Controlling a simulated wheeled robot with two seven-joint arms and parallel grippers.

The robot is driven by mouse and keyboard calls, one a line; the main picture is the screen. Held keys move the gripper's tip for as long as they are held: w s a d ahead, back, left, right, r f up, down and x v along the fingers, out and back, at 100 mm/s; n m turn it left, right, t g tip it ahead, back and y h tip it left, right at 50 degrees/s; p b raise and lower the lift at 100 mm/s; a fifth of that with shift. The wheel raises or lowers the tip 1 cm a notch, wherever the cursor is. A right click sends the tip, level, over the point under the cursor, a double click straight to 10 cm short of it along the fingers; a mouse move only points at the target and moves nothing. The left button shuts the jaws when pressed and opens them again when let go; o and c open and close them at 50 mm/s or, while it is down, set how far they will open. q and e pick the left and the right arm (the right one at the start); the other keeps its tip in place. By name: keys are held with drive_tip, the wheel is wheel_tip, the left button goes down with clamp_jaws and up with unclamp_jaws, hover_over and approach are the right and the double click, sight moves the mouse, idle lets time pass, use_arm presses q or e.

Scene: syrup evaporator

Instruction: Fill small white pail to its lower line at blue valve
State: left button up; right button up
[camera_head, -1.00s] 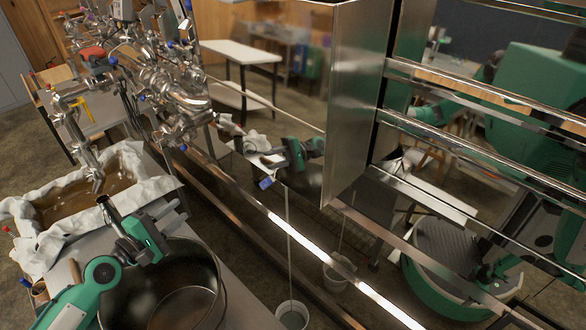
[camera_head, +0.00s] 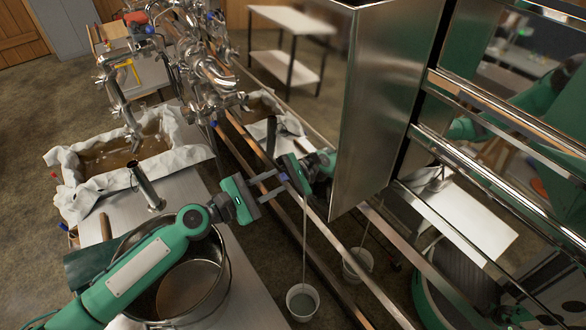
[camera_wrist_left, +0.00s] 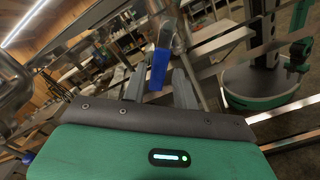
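The small white pail (camera_head: 302,303) hangs or stands low beside the evaporator's shiny steel side. A thin pale line like a stream runs from the valve area down into it. Its inner lines and liquid level are too small to read. The blue valve handle (camera_wrist_left: 158,70) shows in the left wrist view between my left fingertips; in the head view it is a small blue spot (camera_head: 284,178). My left gripper (camera_head: 280,186) is open, with its fingers around the handle; firm contact cannot be seen. My right gripper is out of view.
The shiny evaporator side mirrors my gripper and the pail (camera_head: 357,265). A large steel pot (camera_head: 222,285) stands under my left arm. A cloth-lined pan of brown liquid (camera_head: 90,165) and a metal cylinder (camera_head: 146,186) are to the left. Pipes (camera_head: 205,75) rise behind.

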sight(285, 175)
use_arm(q)
drive_tip(key=x, duration=0.4)
drive_tip(key=shift+w+d+p, duration=0.1)
drive_tip(key=shift+p, duration=0.3)
drive_tip(key=shift+d, duration=0.1)
clamp_jaws()
drive_tip(key=shift+w+r, duration=0.1)
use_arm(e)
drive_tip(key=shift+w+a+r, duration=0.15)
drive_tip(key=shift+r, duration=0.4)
